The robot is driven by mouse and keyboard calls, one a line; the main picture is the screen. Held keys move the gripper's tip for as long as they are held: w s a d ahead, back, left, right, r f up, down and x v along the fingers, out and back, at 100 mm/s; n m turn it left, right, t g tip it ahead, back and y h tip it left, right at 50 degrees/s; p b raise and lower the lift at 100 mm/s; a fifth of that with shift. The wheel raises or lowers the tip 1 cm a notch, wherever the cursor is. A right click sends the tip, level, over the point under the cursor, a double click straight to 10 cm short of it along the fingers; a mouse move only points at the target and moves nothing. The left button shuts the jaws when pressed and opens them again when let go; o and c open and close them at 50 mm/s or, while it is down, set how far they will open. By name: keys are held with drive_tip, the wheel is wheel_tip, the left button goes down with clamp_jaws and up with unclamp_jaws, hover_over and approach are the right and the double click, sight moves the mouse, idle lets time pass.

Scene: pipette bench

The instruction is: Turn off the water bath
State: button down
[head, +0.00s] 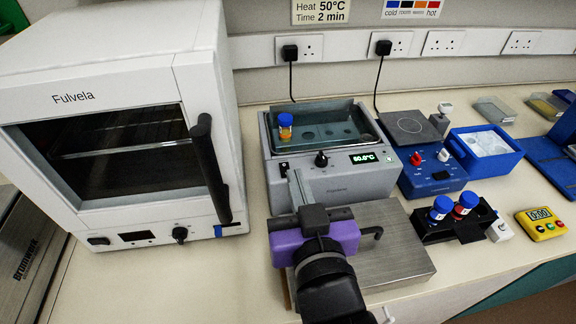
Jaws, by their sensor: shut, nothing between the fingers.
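The water bath (340,185) is a grey box with an open basin of water. Its front panel has a lit green display (364,158) that seems to read 50.0°C, a black knob (321,159) and a small black switch (284,167) at the left. A blue-capped vial (285,126) with yellow contents stands in the basin's left part. My gripper (292,175), with a purple body, is shut and empty. Its fingers point at the left end of the front panel, right beside the switch. I cannot tell whether they touch it, or the switch's position.
A white Fulvela oven (150,65) stands close on the left. A metal plate (395,265) lies under my gripper. To the right are a blue hotplate unit (436,180), a black vial rack (440,232), a blue ice tray (485,165) and a yellow timer (540,224).

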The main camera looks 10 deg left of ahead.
drive_tip(key=p, duration=0.1)
hover_over(288, 165)
drive_tip(key=s, duration=0.4)
drive_tip(key=f, duration=0.2)
drive_tip(key=w+f, duration=0.1)
drive_tip(key=shift+w+d+f, duration=0.1)
drive_tip(key=shift+d+f, duration=0.1)
drive_tip(key=shift+f, duration=0.2)
drive_tip(key=shift+w+f, duration=0.1)
drive_tip(key=shift+f, duration=0.45)
drive_tip(key=shift+r+p, duration=0.15)
drive_tip(key=shift+p, duration=0.65)
drive_tip(key=shift+f+g, duration=0.3)
drive_tip(key=shift+w+r+p, duration=0.15)
drive_tip(key=shift+r+p, duration=0.2)
drive_tip(key=shift+r, duration=0.1)
drive_tip(key=r+p, duration=0.1)
drive_tip(key=r, duration=0.1)
drive_tip(key=r+p, duration=0.1)
drive_tip(key=p, duration=0.1)
drive_tip(key=shift+w+a+r, duration=0.1)
drive_tip(key=shift+w+r, duration=0.1)
drive_tip(key=shift+r, duration=0.2)
drive_tip(key=r+b+v, duration=0.1)
drive_tip(key=b+v, duration=0.1)
drive_tip(key=v, duration=0.7)
drive_tip(key=shift+s+r, duration=0.2)
drive_tip(key=shift+s, duration=0.1)
